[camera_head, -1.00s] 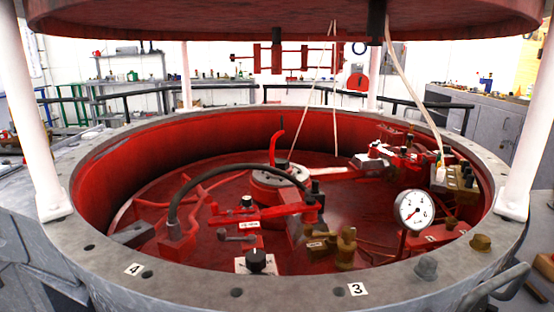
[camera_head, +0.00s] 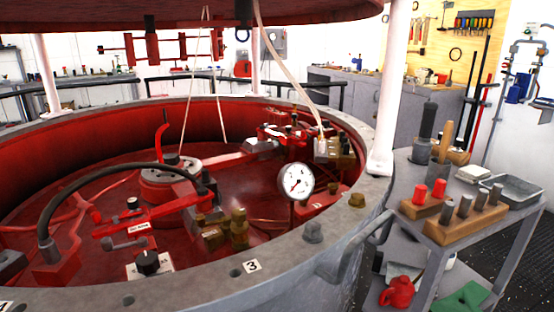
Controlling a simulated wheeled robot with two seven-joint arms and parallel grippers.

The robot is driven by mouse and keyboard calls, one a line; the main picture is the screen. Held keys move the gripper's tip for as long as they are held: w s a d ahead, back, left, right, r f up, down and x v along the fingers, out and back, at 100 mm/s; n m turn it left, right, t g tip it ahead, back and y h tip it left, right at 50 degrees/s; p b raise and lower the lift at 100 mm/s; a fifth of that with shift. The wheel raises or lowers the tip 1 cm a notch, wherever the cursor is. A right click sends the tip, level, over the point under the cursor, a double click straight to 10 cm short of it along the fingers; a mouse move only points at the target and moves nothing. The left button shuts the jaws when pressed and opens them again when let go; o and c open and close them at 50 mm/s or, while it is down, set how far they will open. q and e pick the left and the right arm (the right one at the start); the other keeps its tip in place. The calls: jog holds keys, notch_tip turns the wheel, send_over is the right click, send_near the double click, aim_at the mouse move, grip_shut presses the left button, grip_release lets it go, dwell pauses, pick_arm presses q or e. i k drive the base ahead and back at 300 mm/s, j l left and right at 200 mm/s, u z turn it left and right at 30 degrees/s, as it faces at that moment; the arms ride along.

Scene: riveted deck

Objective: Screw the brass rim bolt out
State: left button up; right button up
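The brass rim bolt (camera_head: 357,200) stands upright in the grey rim (camera_head: 200,285) of the large round vessel, at the right front. Its hex head shows above the rim surface. Empty dark holes show in the rim farther left, one beside a label marked 3 (camera_head: 252,266). Neither of my grippers is in view.
A white-faced gauge (camera_head: 296,182) stands inside the rim near the bolts. A grey handle (camera_head: 350,248) sticks out from the vessel's outer wall. A trolley (camera_head: 478,232) on the right carries wooden blocks with pegs and a grey tray (camera_head: 515,190). A red lid (camera_head: 180,15) hangs above.

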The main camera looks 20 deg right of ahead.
aim_at(358, 199)
jog(key=l+z, duration=0.25)
jog(key=z, duration=0.2)
jog(key=l+z, duration=0.35)
jog(key=z, duration=0.15)
jog(key=l+u, duration=0.15)
jog(key=k+j, duration=0.05)
